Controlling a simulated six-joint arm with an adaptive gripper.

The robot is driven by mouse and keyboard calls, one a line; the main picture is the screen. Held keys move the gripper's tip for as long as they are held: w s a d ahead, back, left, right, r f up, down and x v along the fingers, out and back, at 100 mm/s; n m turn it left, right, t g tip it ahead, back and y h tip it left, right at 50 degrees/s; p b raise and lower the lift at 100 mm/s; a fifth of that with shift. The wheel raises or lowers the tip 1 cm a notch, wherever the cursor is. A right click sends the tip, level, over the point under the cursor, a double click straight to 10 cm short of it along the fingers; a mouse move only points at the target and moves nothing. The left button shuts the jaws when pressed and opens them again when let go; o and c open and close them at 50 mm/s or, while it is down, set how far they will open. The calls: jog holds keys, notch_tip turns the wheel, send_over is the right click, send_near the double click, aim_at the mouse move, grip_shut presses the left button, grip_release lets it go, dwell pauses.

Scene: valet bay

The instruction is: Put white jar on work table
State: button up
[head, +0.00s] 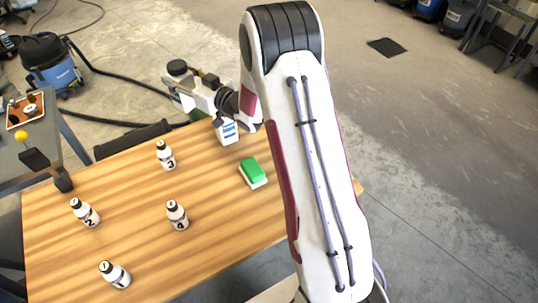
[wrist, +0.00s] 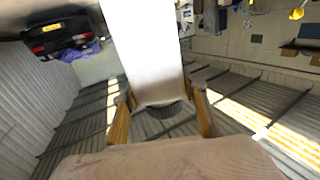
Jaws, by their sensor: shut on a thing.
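My gripper (head: 190,92) is above the far edge of the wooden work table (head: 125,215), at the end of my arm. In the wrist view, my gripper's two brown fingers (wrist: 165,100) are on either side of a plain white body, which I take as the white jar (wrist: 145,45). A dark round end shows between the fingers. The jar runs out of the wrist view at the top. In the head view a dark cap shows by my gripper, but contact details are too small to tell.
Several numbered white bottles (head: 177,217) with black caps stand on the table. A green and white sponge (head: 253,172) lies near my arm. A white container with a blue label (head: 229,133) is at the far edge. A grey side table (head: 40,135) is left. Bare table lies between the bottles.

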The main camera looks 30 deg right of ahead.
jog(key=s+d+f+m+h, duration=0.15)
jog(key=d+m+h, duration=0.45)
jog(key=d, duration=0.8)
jog(key=s+d+f+m+h, duration=0.1)
jog(key=s+d+m+h, duration=0.15)
jog(key=d+h, duration=0.85)
jog(key=shift+w+d+f+m+y, duration=0.1)
jog(key=shift+d+f+y, duration=0.45)
jog(key=shift+f, duration=0.2)
jog(key=shift+w+d+f+m+y, duration=0.15)
jog(key=shift+d+f+y, duration=0.35)
jog(key=shift+f, duration=0.3)
jog(key=shift+s+d+f+m+y, duration=0.1)
jog(key=shift+d+f+y, duration=0.45)
jog(key=shift+f, duration=0.2)
notch_tip(320, 180, down, 6)
jog(key=shift+w+f, duration=0.1)
jog(key=shift+f, duration=0.05)
jog(key=shift+f, duration=1.85)
jog(key=shift+f, duration=0.1)
